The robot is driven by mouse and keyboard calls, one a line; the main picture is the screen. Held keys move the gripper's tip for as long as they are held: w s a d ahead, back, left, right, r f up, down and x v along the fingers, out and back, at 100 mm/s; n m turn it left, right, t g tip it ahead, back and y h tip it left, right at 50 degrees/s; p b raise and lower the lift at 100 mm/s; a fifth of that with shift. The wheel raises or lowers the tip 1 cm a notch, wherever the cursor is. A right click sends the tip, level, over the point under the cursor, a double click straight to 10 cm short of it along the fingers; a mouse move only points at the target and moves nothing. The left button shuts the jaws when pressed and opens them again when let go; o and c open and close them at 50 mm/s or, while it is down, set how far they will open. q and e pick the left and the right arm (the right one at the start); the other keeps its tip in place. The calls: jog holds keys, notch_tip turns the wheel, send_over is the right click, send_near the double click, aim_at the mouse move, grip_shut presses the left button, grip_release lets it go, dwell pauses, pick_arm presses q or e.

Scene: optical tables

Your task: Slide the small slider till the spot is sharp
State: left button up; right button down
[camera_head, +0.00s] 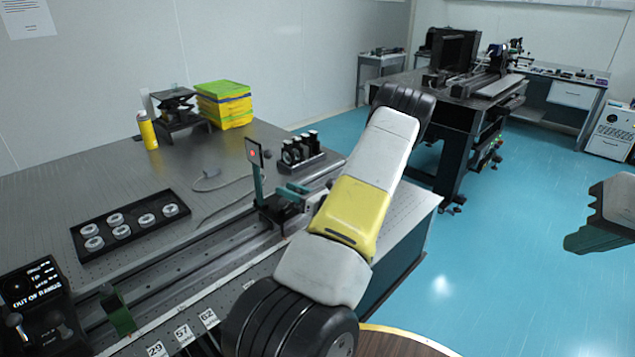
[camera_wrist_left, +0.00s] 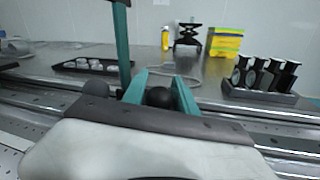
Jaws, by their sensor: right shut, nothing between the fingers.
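A small dark screen (camera_head: 254,152) with a red spot stands on a teal post (camera_head: 258,186), on a carriage (camera_head: 280,214) on the long rail (camera_head: 180,258). The spot is too small to judge its sharpness. My left gripper (camera_head: 296,190) is low at this carriage, its arm covering part of the rail. In the left wrist view its teal fingers lie on either side of a black round knob (camera_wrist_left: 160,97); whether they press on it I cannot tell. The post (camera_wrist_left: 121,45) rises left of the fingers. My right gripper (camera_head: 588,238) is shut and empty at the right edge, away from the table.
A display (camera_head: 36,284) at lower left reads "OUT OF RANGE". A green block (camera_head: 118,312) sits on the rail nearby. A black tray of discs (camera_head: 128,222), a rack of black-mounted optics (camera_head: 300,150), a yellow bottle (camera_head: 147,130) and stacked boxes (camera_head: 224,104) stand behind the rail.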

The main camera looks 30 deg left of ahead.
pick_arm(q)
grip_shut()
dwell(1.1)
